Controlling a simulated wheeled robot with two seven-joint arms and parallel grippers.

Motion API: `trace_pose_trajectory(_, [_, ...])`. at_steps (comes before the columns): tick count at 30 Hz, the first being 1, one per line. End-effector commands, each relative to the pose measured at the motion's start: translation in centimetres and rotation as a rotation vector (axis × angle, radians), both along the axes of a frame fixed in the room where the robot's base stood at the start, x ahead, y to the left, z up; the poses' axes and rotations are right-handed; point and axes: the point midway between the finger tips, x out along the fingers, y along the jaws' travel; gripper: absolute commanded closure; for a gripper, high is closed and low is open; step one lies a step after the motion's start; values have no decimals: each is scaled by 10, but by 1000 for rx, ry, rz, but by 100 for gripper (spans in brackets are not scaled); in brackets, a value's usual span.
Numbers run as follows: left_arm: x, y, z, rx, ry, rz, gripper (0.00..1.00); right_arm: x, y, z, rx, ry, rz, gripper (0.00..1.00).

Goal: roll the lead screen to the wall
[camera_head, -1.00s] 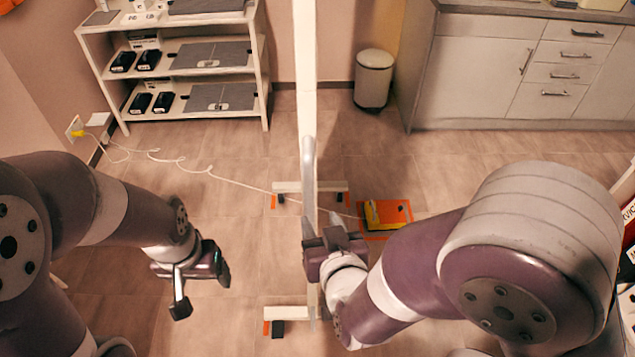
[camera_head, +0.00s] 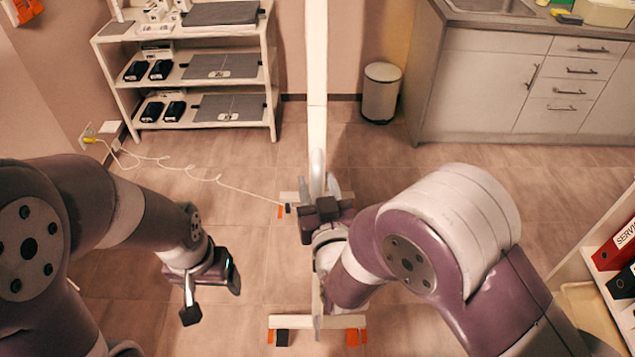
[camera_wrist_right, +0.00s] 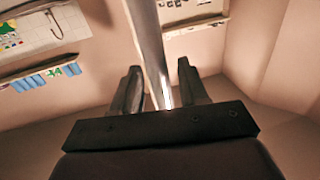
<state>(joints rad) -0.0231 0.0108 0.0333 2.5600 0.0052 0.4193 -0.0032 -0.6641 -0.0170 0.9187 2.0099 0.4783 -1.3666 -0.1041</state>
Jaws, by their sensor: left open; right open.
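The lead screen (camera_head: 316,85) stands upright and is seen edge-on as a tall pale strip. Its grey handle (camera_head: 317,168) is on the edge facing me. Its near foot bar (camera_head: 300,321) and far foot bar (camera_head: 290,196) rest on the floor. My right gripper (camera_head: 326,207) is at the handle, its fingers open. In the right wrist view the handle bar (camera_wrist_right: 148,45) passes between the two open fingers (camera_wrist_right: 160,82); contact cannot be told. My left gripper (camera_head: 213,294) is open and empty, left of the screen, above the floor.
A shelf unit (camera_head: 196,101) stands back left, a bin (camera_head: 380,93) and cabinets (camera_head: 490,80) back right. A white cable (camera_head: 190,172) runs from the left wall socket across the floor towards the far foot. A binder shelf (camera_head: 600,262) is at right.

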Motion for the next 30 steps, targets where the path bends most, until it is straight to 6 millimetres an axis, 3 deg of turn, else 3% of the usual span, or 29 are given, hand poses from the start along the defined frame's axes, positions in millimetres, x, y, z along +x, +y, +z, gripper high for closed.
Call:
trace_pose_trajectory(8, [0,0,0,0,0,0,23,2,0,0,0,1,0,57])
trace_pose_trajectory(11, [0,0,0,0,0,0,23,2,0,0,0,1,0,83])
trace_pose_trajectory(12, [0,0,0,0,0,0,23,2,0,0,0,1,0,96])
trace_pose_trajectory(13, [0,0,0,0,0,0,23,2,0,0,0,1,0,100])
trace_pose_trajectory(23, [0,0,-6,0,0,0,23,14,0,-2,1,0,-3,100])
trace_pose_trajectory(26, [0,0,-13,0,0,0,23,32,-1,-2,4,-4,-5,100])
trace_pose_trajectory(30, [0,0,-27,0,0,0,23,70,-2,-3,5,-9,-8,100])
